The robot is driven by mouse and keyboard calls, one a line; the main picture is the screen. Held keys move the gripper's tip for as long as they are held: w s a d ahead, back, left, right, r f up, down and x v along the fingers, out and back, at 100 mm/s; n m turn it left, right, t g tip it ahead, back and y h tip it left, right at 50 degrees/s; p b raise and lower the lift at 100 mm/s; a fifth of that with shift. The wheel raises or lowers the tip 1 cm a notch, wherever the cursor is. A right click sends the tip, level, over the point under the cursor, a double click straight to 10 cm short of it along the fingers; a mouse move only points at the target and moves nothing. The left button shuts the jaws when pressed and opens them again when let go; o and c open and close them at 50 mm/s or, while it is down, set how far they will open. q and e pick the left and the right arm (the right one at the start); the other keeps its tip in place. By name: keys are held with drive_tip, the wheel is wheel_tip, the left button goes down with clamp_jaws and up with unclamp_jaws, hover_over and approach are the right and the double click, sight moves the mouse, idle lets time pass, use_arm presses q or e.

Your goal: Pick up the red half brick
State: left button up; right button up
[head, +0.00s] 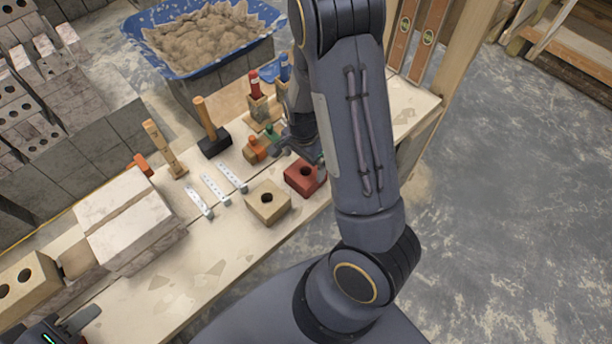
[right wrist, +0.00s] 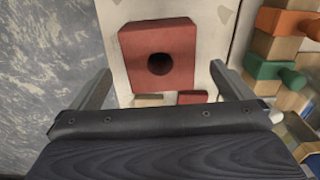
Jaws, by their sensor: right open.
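The red half brick (head: 304,178), with a round hole in its top, lies on the pale bench beside a tan half brick (head: 268,203). My right gripper (head: 303,154) is over the red half brick, partly hidden by my own arm. In the right wrist view the red half brick (right wrist: 150,40) lies beyond the fingertips, with my open right gripper (right wrist: 160,82) having a finger to either side of its line. No contact shows. My left gripper (head: 62,328) is at the lower left corner, mostly cut off, and its opening is unclear.
A hammer (head: 212,143), wooden blocks with orange and green knobs (head: 255,150), and white marked strips (head: 215,188) stand near the bricks. A blue mortar tub (head: 205,40) is behind. Large pale blocks (head: 130,220) fill the bench's left. The front bench strip is clear.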

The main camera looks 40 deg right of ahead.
sight(305, 171)
drive_tip(key=f, duration=0.5)
drive_tip(key=shift+d, duration=0.35)
drive_tip(key=shift+f, duration=0.4)
drive_tip(key=c, duration=1.4)
drive_tip(key=shift+c, duration=0.4)
drive_tip(key=shift+r, duration=0.15)
